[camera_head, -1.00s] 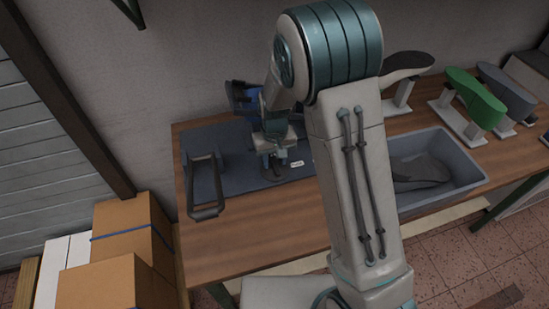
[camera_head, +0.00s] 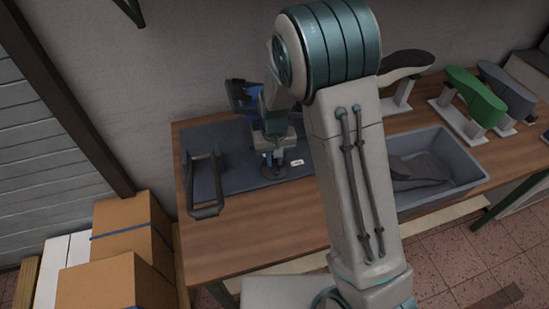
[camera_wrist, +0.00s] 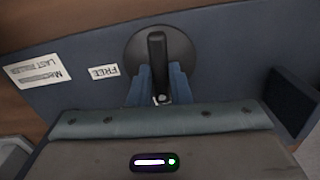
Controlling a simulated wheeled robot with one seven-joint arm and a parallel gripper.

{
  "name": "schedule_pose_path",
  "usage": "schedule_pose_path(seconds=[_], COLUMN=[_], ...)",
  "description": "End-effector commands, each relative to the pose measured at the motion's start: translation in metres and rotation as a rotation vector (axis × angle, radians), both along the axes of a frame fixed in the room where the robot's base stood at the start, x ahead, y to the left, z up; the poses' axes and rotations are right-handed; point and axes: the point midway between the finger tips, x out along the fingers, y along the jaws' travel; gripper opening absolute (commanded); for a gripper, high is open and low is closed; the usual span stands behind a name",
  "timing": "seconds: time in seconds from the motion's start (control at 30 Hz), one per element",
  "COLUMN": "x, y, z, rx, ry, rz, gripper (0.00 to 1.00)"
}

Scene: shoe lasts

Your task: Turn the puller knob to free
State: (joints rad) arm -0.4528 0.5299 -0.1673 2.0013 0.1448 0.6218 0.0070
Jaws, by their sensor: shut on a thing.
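The puller knob (camera_wrist: 157,48) is a dark round disc with a raised bar grip, in the upper middle of the wrist view. The bar runs up and down in that view. My gripper (camera_wrist: 157,88) is shut on the bar, with a blue finger on either side.
A black handle frame (camera_head: 206,190) stands at the base's left. A grey bin (camera_head: 465,180) holding a dark last is right of my arm. Green (camera_head: 475,95) and grey (camera_head: 508,92) lasts stand on the wooden bench (camera_head: 270,235). Cardboard boxes (camera_head: 128,225) are at left.

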Motion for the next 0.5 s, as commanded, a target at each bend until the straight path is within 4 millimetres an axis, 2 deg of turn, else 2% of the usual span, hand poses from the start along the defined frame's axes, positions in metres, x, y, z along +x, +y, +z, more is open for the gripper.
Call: schedule_pose_path(seconds=[0.5], x=[0.0006], y=[-0.0001], z=[0.0011], rx=[0.000], ry=[-0.002], rz=[-0.450], gripper=[0.00])
